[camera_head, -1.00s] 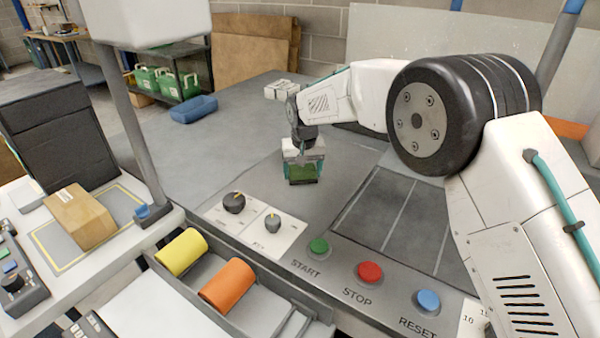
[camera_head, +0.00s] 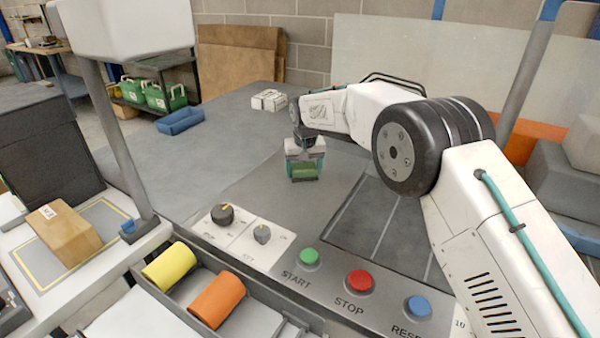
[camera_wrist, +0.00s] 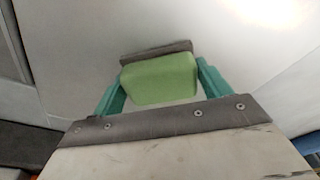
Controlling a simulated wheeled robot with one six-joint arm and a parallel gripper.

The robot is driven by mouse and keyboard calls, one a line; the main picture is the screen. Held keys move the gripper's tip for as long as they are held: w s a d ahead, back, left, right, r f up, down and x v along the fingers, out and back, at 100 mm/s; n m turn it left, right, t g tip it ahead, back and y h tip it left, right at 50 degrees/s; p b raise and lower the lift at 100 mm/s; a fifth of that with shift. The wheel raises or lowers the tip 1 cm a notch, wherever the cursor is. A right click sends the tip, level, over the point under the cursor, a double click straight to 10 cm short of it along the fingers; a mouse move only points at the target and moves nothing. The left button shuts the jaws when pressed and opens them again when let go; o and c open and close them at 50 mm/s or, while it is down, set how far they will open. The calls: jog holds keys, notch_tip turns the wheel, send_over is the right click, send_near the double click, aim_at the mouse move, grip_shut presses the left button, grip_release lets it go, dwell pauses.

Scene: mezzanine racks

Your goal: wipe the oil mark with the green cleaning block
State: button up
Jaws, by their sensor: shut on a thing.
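The green cleaning block (camera_head: 304,172) is held between the fingers of my gripper (camera_head: 305,168), low over the grey worktop (camera_head: 240,190), behind the dial panel. I cannot tell whether the block touches the surface. The wrist view also shows the green block (camera_wrist: 160,78) between the two teal fingers of my gripper (camera_wrist: 158,85), with a dark strip along its far edge. The oil mark is not visible in either view; the block and gripper may hide it.
Two dials (camera_head: 222,214) and the green START (camera_head: 309,257), red STOP (camera_head: 359,281) and blue RESET (camera_head: 417,307) buttons stand in front. Yellow (camera_head: 169,266) and orange (camera_head: 217,300) cylinders lie in a tray. A blue bin (camera_head: 180,121) and white stack (camera_head: 269,100) stand farther back.

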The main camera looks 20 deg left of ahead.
jog(key=shift+w+d, duration=0.15)
jog(key=shift+w, duration=0.3)
jog(key=shift+r, duration=0.1)
jog(key=shift+r, duration=3)
jog(key=shift+r, duration=1.45)
jog(key=shift+s, duration=0.1)
